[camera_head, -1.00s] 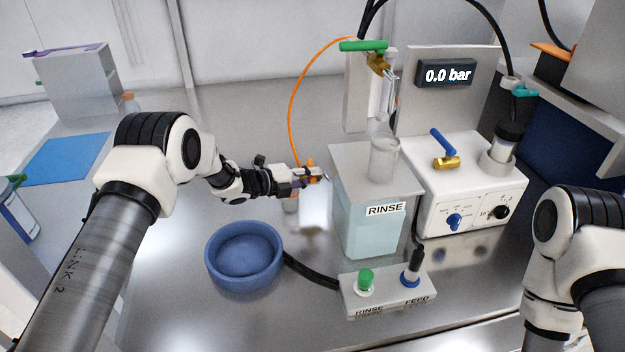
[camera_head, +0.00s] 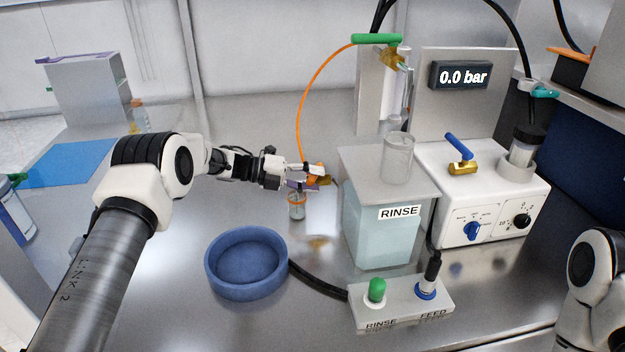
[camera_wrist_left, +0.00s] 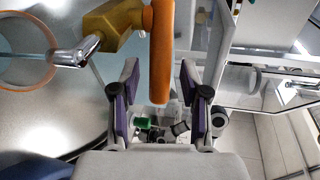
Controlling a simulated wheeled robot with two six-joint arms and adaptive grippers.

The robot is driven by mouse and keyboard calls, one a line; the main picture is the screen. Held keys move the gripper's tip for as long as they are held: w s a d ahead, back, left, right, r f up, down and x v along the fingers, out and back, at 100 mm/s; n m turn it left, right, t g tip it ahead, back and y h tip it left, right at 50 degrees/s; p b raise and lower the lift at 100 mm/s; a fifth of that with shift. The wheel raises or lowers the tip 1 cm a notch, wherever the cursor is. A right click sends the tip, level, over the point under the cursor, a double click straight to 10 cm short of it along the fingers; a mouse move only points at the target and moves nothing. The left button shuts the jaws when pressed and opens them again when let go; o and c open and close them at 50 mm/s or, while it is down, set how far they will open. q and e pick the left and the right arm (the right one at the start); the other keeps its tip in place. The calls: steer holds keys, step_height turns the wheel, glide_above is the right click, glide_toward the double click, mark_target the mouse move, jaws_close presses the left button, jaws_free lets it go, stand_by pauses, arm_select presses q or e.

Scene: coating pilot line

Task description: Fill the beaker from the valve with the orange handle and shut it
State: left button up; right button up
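The valve with the orange handle has a brass body. In the head view its orange handle (camera_head: 313,183) is partly hidden by my left gripper (camera_head: 306,177). In the left wrist view the orange handle (camera_wrist_left: 160,55) lies between the spread purple-padded fingers of my left gripper (camera_wrist_left: 162,105), with gaps on both sides; the brass body (camera_wrist_left: 115,18) is at upper left. A clear glass beaker (camera_head: 397,160) stands upright on the rinse tank's lid, below the green-handled valve (camera_head: 377,39). It looks empty. My right gripper is out of view.
The rinse tank (camera_head: 380,235) stands right of my left gripper. A blue bowl (camera_head: 247,285) and button box (camera_head: 400,303) are in front. A white unit (camera_head: 480,205) with a blue-handled valve stands at right. An orange hose (camera_head: 302,100) arches behind.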

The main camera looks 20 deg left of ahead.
arm_select(q)
steer(key=v, duration=1.2)
steer(key=shift+s, duration=0.1)
stand_by(6.7)
